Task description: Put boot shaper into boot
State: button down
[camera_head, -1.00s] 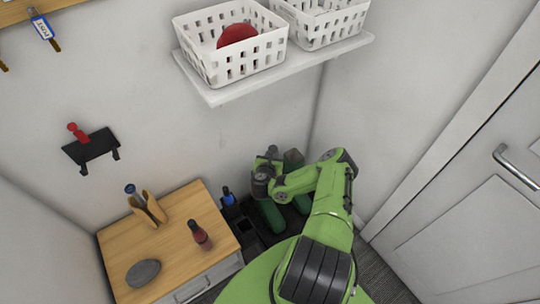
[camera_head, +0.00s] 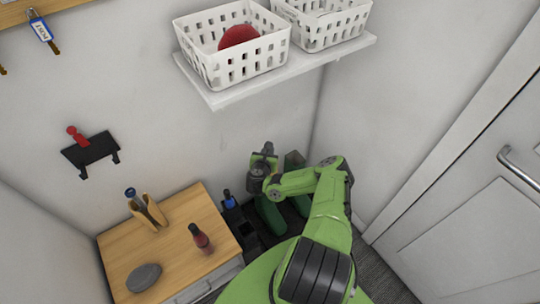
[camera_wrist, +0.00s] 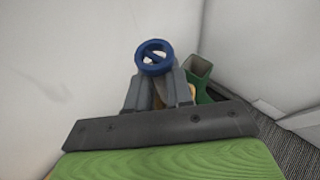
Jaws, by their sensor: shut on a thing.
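My gripper (camera_head: 262,168) hangs over the corner at the back, above the green boots. In the wrist view my gripper (camera_wrist: 158,92) is shut on a boot shaper with a blue ring handle (camera_wrist: 154,58); a little of its tan body shows between and beside the fingers. One green boot (camera_wrist: 199,70) stands with its open top just right of the fingers; it is also in the head view (camera_head: 296,165). The other green boot (camera_head: 270,214) is below my gripper, its top hidden. Whether the shaper is inside a boot cannot be told. A similar tan shaper (camera_head: 150,209) stands on the cabinet.
The wooden cabinet (camera_head: 170,243) at left holds a red-brown bottle (camera_head: 200,239) and a grey oval item (camera_head: 143,277). A dark bottle with a blue cap (camera_head: 229,199) stands beside it. A shelf (camera_head: 225,96) with white baskets is above; walls close in the corner.

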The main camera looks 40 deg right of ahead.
jog(key=shift+w+d+f+b, duration=0.15)
jog(key=shift+w+b, duration=0.1)
jog(key=shift+w, duration=0.5)
jog(key=shift+w+a+f+b, duration=0.1)
jog(key=shift+w+b, duration=0.15)
jog(key=shift+w, duration=0.45)
notch_tip(320, 180, down, 24)
jog(key=w+b, duration=0.2)
jog(key=b, duration=1.2)
jog(key=shift+w+d, duration=0.15)
jog(key=shift+w, duration=0.2)
dwell(1.0)
jog(key=c, duration=0.9)
grip_release()
jog(key=shift+c, duration=0.2)
